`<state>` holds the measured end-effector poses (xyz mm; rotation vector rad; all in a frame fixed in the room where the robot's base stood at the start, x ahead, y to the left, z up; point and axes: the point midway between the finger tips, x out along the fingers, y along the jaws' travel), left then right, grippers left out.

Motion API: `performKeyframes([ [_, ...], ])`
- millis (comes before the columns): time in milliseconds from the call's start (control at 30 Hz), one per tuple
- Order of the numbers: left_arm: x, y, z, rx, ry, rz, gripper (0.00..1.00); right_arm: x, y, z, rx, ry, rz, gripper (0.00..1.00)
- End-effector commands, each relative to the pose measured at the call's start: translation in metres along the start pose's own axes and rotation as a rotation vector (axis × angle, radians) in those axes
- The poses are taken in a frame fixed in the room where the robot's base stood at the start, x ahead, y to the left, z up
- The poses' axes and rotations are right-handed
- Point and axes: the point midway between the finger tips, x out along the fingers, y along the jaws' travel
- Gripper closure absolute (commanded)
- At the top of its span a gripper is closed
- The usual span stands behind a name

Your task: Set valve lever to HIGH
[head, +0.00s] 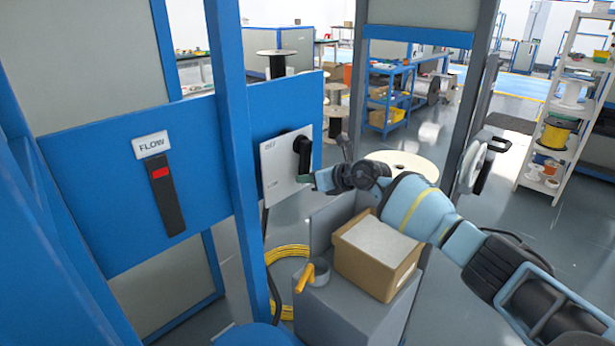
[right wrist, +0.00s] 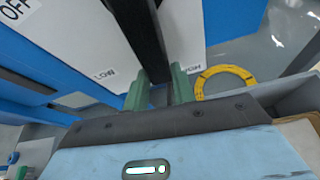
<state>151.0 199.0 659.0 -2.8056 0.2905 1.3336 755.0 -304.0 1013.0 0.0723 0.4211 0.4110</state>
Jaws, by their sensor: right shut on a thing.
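The valve lever (head: 303,152) is a black handle on a white plate (head: 276,172) fixed to the blue frame. In the right wrist view the black lever (right wrist: 146,40) runs down between the green fingers of my right gripper (right wrist: 160,88), which is shut on it. The lever's end lies between the LOW label (right wrist: 104,74) and a partly hidden label (right wrist: 193,75) on the right. An OFF label (right wrist: 17,10) is at the upper left. In the head view my right gripper (head: 314,179) reaches the plate from the right. My left gripper is out of view.
A FLOW sign (head: 151,145) and a dark gauge with a red mark (head: 165,195) are on the blue panel to the left. Below my right arm stand a cardboard box (head: 372,260) and a grey tape roll (head: 318,270). A yellow cable coil (head: 285,252) lies behind.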

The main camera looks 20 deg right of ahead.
Motion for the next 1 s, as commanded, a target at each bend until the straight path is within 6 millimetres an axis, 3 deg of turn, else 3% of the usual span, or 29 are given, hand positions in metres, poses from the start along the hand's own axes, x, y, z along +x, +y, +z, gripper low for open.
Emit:
performKeyframes([
  [33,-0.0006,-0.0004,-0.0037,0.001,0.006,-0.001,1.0,-0.0012,-0.0005,0.0108,-0.022,-0.021,-0.011,1.0],
  [400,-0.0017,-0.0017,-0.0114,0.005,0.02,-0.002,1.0,0.0001,-0.0078,0.0113,-0.142,-0.023,-0.057,1.0],
  [900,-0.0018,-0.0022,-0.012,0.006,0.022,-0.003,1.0,0.0005,-0.0088,0.0111,-0.163,-0.023,-0.063,1.0],
  [933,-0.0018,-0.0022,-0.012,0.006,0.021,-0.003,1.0,0.0005,-0.0088,0.0111,-0.163,-0.023,-0.063,0.71],
  [1000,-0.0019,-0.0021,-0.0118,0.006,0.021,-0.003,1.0,0.0005,-0.009,0.0101,-0.162,-0.021,-0.063,0.61],
])
